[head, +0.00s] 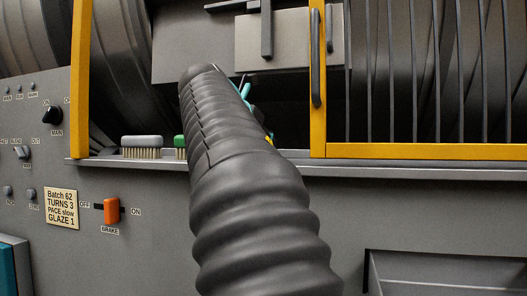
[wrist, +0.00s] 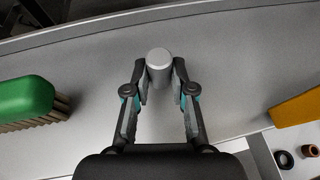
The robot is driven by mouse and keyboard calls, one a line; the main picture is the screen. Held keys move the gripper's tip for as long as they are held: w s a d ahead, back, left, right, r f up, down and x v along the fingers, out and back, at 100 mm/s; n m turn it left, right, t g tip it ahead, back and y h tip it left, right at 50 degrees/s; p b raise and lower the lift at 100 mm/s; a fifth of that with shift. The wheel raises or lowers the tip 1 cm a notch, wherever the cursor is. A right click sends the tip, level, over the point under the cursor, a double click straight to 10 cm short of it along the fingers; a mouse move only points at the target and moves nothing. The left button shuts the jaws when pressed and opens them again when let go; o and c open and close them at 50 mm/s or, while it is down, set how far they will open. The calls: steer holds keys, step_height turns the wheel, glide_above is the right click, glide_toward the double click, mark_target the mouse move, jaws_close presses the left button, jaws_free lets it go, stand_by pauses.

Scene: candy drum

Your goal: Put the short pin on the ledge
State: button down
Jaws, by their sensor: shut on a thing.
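A short grey pin (wrist: 159,58) with a pale round top stands between the fingertips of my gripper (wrist: 160,78) in the wrist view. The fingers are shut on its sides. Below it is the grey ledge (wrist: 235,65); I cannot tell whether the pin touches it. In the head view the ledge (head: 420,172) runs along the machine's front, below the drum opening. There my arm hides the pin and most of my gripper; only a teal bit of it shows past the arm.
A green brush (wrist: 24,97) lies left of my gripper, and a grey brush (head: 142,141) lies farther left on the ledge. A yellow part (wrist: 298,107) is at the right. A black ring (wrist: 284,159) and a brown ring (wrist: 310,150) lie lower right. The ledge around the pin is clear.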

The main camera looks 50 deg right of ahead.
steer(key=shift+f, duration=0.85)
steer(key=shift+f, duration=0.2)
steer(key=c, duration=1)
jaws_free()
steer(key=shift+a+r, duration=0.2)
steer(key=shift+r, duration=0.1)
steer(key=v, duration=1.1)
steer(key=shift+a+p, duration=0.25)
steer(key=shift+p, duration=0.2)
steer(key=shift+s, duration=0.1)
